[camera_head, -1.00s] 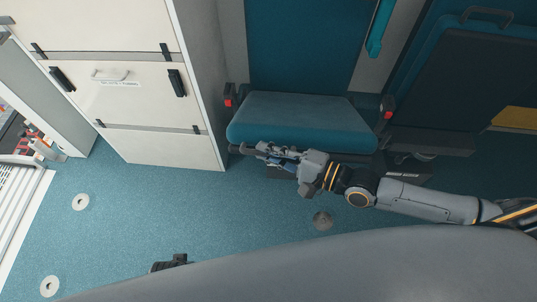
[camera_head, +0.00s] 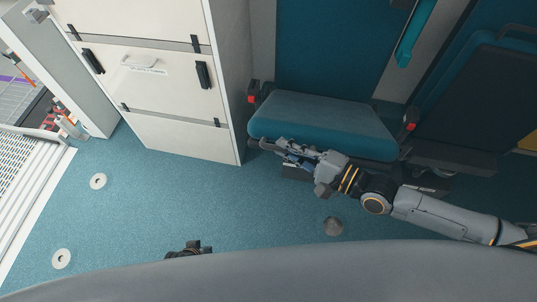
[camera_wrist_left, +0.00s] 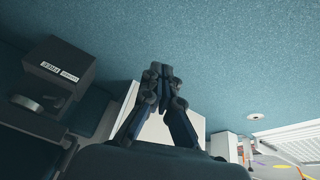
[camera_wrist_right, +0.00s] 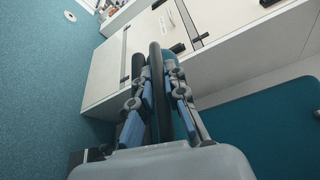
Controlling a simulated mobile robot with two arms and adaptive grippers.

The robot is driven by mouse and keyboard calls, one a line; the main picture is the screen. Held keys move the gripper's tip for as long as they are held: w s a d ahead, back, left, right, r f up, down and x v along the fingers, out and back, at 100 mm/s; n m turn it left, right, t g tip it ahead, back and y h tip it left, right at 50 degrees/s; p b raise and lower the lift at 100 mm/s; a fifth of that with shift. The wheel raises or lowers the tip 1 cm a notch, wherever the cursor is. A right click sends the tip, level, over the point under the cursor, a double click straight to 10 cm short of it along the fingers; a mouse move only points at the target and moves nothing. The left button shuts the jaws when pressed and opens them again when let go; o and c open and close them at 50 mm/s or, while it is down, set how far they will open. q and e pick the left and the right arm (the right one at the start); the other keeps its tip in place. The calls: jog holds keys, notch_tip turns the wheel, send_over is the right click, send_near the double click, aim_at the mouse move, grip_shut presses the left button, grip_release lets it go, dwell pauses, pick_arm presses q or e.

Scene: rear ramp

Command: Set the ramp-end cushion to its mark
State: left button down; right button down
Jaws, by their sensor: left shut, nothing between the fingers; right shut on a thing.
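The teal seat cushion (camera_head: 320,118) lies flat on the folding seat beside the white cabinet. My right gripper (camera_head: 283,149) is at its front left edge. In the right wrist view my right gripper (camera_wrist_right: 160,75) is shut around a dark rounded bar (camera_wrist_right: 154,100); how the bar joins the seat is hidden. My left gripper (camera_head: 190,248) shows only in part above my grey body. In the left wrist view it (camera_wrist_left: 161,72) is shut and empty over the floor. I cannot make out a mark for the cushion.
The white cabinet (camera_head: 180,100) stands left of the seat. A second seat (camera_head: 465,110) is to the right. A ribbed light ramp (camera_head: 30,190) is at far left.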

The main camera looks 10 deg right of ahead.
pick_arm(q)
jog(key=w+d+r+n+t+h, duration=0.4)
jog(key=d+r+n+t+h, duration=0.25)
jog(key=d+r+n, duration=0.85)
notch_tip(320, 180, up, 15)
jog(key=s+a+n+t, duration=0.1)
jog(key=s+n+t, duration=0.35)
jog(key=n, duration=1.15)
jog(key=w+d+r+t, duration=0.1)
jog(key=w+d, duration=0.1)
jog(key=w, duration=0.4)
jog(key=w+d+r, duration=0.2)
jog(key=w+d, duration=0.1)
jog(key=w, duration=0.4)
jog(key=shift+t+y, duration=0.4)
jog(key=shift+y, duration=0.05)
